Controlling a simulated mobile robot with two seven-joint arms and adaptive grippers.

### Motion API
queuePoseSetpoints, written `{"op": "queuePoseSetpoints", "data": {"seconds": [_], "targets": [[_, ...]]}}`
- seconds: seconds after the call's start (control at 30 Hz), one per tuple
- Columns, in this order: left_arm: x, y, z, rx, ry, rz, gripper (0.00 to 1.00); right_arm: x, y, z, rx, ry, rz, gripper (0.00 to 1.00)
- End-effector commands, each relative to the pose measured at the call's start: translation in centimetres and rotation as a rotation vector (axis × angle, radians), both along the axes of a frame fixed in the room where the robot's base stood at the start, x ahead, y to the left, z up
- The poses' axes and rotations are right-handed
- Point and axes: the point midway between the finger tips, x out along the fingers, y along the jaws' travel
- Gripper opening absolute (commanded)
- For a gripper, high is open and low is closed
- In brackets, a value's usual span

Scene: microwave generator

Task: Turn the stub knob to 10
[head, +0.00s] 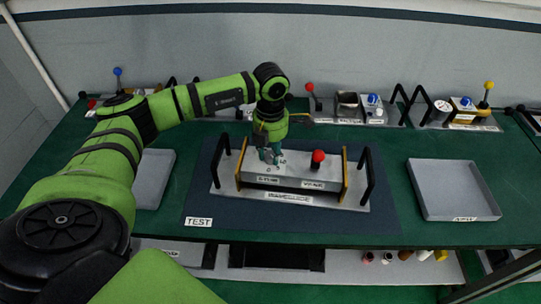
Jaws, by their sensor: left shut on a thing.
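A grey microwave generator unit (290,198) with black handles at both ends sits on the dark blue mat marked TEST (228,211). A red ball-shaped knob (318,156) stands on its top, right of the middle. My left gripper (270,157) points down over the left part of the unit's top and is shut on the stub knob, which the fingers mostly hide. Small marks show on the panel around the fingertips, too small to read. My right gripper is not in view.
An empty grey tray (455,190) stands at the right. Another grey tray (152,178) is at the left, partly behind my left arm. Several modules with coloured knobs line the back of the green table (300,232). A lower shelf holds small items.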

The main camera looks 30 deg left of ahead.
Motion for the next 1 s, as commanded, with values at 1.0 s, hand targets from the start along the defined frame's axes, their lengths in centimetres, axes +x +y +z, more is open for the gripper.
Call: {"op": "queuePoseSetpoints", "data": {"seconds": [1.0], "targets": [[-0.1,-0.1,-0.2,0.0,0.004,0.775,0.0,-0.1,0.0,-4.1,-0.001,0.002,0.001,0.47]]}}
